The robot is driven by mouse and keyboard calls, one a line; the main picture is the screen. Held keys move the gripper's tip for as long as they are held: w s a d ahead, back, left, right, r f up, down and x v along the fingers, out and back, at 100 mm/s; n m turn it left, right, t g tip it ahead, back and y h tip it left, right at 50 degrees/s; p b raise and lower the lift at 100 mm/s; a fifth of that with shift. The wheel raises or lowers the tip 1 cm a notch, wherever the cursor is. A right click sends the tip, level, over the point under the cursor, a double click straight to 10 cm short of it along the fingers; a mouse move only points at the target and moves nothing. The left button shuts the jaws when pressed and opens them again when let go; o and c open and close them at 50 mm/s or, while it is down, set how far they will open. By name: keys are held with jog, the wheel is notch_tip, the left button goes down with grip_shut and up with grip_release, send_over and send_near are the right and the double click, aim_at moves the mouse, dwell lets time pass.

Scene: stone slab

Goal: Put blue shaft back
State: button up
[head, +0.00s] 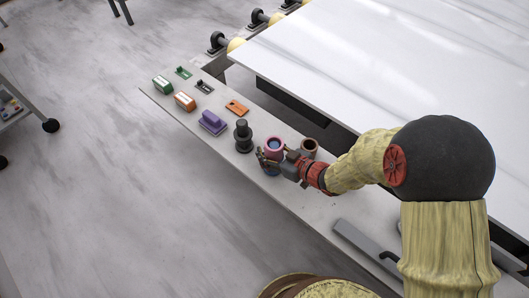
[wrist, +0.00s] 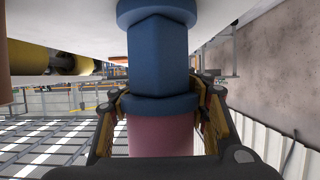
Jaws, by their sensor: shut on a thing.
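The blue shaft shows in the wrist view as a blue flat-sided body (wrist: 159,58) with wider blue collars and a dull pink cylindrical section. In the head view its pink upper end (head: 274,143) with a blue-ringed top points up, and a bit of blue shows below my gripper (head: 272,159). My gripper is shut on the shaft, with a finger on each side near the collar between blue and pink. The shaft looks upright over the grey ledge (head: 215,152). The wrist picture appears upside down. I cannot tell whether the shaft's foot touches the ledge.
A brown hollow cylinder (head: 309,146) stands close right of the shaft, and a black stepped shaft (head: 243,137) close left. Purple (head: 212,122), orange (head: 185,101) and green (head: 163,84) blocks sit farther left. The white slab (head: 390,65) lies behind. A grey bar (head: 366,248) lies at the right.

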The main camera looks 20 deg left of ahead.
jog(key=o, duration=0.9)
jog(key=shift+f, duration=0.1)
jog(key=o, duration=0.7)
jog(key=shift+o, duration=0.2)
jog(key=shift+r, duration=0.25)
jog(key=p+v, duration=0.4)
jog(key=v, duration=0.8)
jog(key=shift+f, duration=0.1)
jog(key=shift+d, duration=0.1)
